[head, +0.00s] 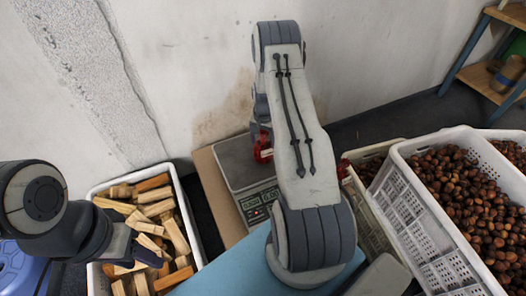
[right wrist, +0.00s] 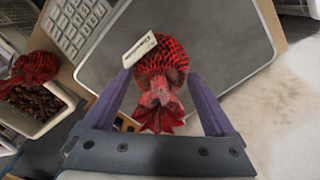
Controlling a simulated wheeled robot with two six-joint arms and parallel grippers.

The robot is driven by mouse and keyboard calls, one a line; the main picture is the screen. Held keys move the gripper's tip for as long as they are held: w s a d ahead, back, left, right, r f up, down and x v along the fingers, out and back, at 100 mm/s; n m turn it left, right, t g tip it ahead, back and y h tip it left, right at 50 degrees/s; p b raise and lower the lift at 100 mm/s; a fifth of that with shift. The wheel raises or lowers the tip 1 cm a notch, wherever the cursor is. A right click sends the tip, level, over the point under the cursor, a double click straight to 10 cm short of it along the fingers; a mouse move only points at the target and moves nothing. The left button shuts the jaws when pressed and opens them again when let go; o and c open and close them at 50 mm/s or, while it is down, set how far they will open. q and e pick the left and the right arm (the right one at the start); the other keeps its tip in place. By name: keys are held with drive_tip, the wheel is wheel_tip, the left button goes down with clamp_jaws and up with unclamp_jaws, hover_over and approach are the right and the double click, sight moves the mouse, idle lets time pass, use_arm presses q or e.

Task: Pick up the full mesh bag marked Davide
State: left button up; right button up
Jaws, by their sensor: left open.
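A full red mesh bag (right wrist: 165,62) stands on the scale's metal plate in the right wrist view. It carries a white tag (right wrist: 139,50) whose writing is too small to read. Its gathered red top points toward my right wrist. My right gripper (right wrist: 160,78) is open, with one purple finger on each side of the bag. In the head view part of this bag (head: 263,147) shows left of my right arm, which hides the right gripper. My left gripper (head: 143,247) is open and empty over the wood crate.
The scale (head: 240,160) stands on a brown board. A crate of wood pieces (head: 95,193) is at left. A white crate of chestnuts (head: 440,222) is at right. A wall is behind.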

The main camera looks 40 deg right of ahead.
clamp_jaws()
drive_tip(key=shift+r, duration=0.15)
